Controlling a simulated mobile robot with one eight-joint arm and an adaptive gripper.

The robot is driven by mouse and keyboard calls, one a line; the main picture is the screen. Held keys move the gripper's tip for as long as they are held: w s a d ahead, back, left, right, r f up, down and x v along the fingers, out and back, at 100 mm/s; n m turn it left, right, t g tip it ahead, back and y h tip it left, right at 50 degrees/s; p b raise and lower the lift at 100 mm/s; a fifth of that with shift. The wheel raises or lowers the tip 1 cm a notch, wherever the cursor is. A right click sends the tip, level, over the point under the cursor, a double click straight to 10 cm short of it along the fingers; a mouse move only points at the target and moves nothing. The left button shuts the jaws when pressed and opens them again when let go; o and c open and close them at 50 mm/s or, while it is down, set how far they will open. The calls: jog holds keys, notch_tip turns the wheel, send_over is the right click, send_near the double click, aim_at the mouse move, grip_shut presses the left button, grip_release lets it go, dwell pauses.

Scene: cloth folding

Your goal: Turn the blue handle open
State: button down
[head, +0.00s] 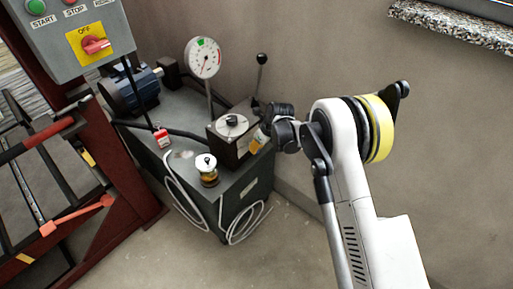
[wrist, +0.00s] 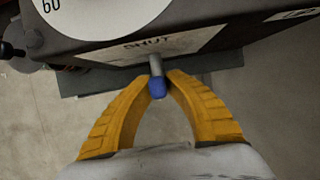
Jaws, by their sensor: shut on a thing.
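The blue handle (wrist: 157,88) shows in the wrist view as a blue tip on a short grey metal stem. The stem sticks out below a pale plate marked "SHUT" (wrist: 150,45). The yellow fingers of my gripper (wrist: 158,80) are closed in from both sides of the blue tip and hold it. In the head view my gripper (head: 259,139) is at the right side of the dark control box on the machine. The handle is hidden there.
The grey machine (head: 246,189) carries a gauge (head: 203,58), a black-knobbed lever (head: 261,72), a small jar (head: 207,170) and a blue motor (head: 132,92). A switch box (head: 72,38) and red rack (head: 118,205) stand left. Bare floor lies in front.

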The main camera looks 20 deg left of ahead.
jog(key=shift+s+t, duration=0.1)
jog(key=shift+t, duration=0.2)
jog(key=shift+a+n+t+h, duration=0.1)
jog(key=shift+n+t+h, duration=0.2)
jog(key=shift+t+h, duration=0.65)
jog(key=t, duration=0.3)
jog(key=shift+s+f+n+t+h, duration=0.1)
jog(key=shift+n+t+h, duration=0.15)
jog(key=shift+n+t, duration=0.15)
jog(key=n+t+h, duration=0.1)
jog(key=t, duration=0.3)
jog(key=shift+n+t+h, duration=0.3)
jog(key=shift+n+t, duration=0.2)
jog(key=shift+t, duration=1.05)
jog(key=c, duration=1.4)
grip_release()
